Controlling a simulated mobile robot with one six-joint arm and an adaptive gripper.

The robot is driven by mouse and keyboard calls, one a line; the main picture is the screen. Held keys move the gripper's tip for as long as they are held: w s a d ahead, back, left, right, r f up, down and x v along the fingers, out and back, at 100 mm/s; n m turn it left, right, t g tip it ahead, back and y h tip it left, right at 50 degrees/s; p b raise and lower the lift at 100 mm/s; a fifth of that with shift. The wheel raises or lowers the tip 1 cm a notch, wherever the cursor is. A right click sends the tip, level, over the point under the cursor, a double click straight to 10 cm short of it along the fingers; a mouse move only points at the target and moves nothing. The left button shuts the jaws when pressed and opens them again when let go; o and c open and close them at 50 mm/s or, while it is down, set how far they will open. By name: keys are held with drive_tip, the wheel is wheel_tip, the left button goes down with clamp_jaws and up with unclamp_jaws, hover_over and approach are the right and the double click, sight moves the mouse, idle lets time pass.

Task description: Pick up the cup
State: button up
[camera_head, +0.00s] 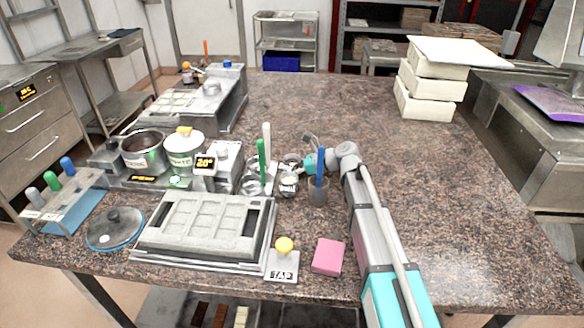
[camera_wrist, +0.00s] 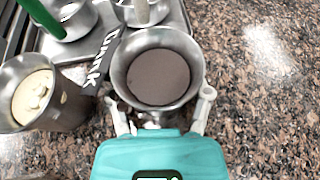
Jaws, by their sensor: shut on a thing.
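The cup (camera_wrist: 158,76) is a round metal cup with a smooth dark brown fill, upright in the middle of the wrist view. In the head view this cup (camera_head: 292,160) is small and partly hidden by its neighbours and my gripper. My gripper (camera_wrist: 160,112) has one pale finger on each side of the cup's near wall and is shut on it. In the head view my gripper (camera_head: 310,163) reaches in from the right. The cup's base is hidden, so I cannot tell whether it is lifted.
A cup with a cream fill (camera_wrist: 38,95) stands close on the left. A metal tray (camera_wrist: 184,18) with handled cups lies beyond. A clear beaker with a blue tool (camera_head: 318,190) stands in front of my gripper. Bare speckled counter (camera_head: 450,190) lies to the right.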

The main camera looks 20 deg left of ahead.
drive_tip(key=shift+c, duration=1.1)
drive_tip(key=shift+r, duration=0.1)
wheel_tip(320, 180, up, 10)
drive_tip(key=p, duration=1)
drive_tip(key=shift+r+p, duration=2.45)
drive_tip(key=shift+p, duration=0.05)
drive_tip(key=shift+r, duration=0.1)
